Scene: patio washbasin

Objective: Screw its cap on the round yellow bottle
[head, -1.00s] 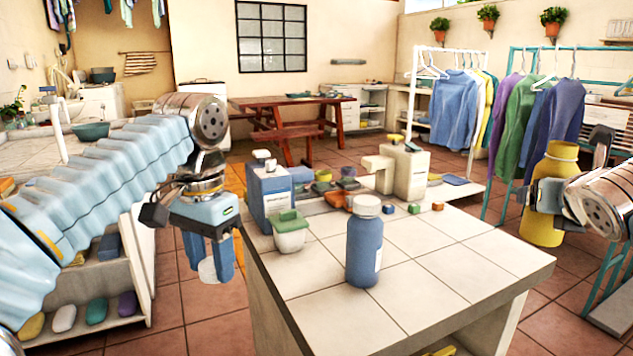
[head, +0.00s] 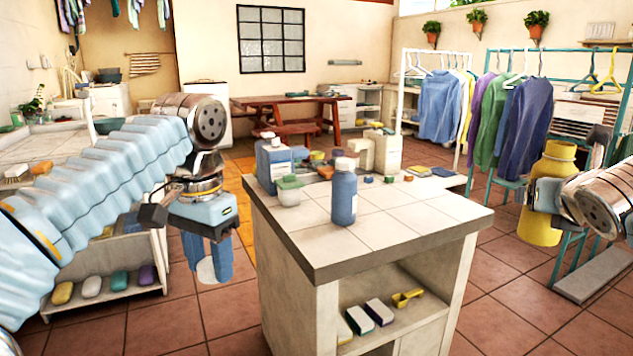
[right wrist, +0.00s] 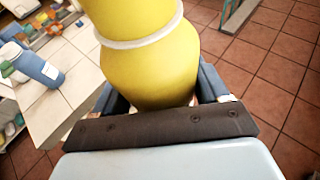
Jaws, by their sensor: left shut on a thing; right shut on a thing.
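The round yellow bottle (head: 545,205) is at the right of the head view, upright and clear of the counter. My right gripper (head: 540,192) is shut on it. In the right wrist view the bottle (right wrist: 150,65) fills the middle between the fingers, with a pale ring around it; its top is out of that view. My left gripper (head: 208,262) is at the left of the head view, pointing down, shut on a small white round thing (head: 206,270) that looks like a cap. The fingers partly hide it. The two grippers are far apart, with the counter between them.
A tiled counter (head: 400,225) stands ahead, bearing a blue bottle with a white cap (head: 344,195), a green-lidded jar (head: 289,192) and several containers at the back. Its front tiles are bare. A drying rack (head: 575,255) stands behind the yellow bottle.

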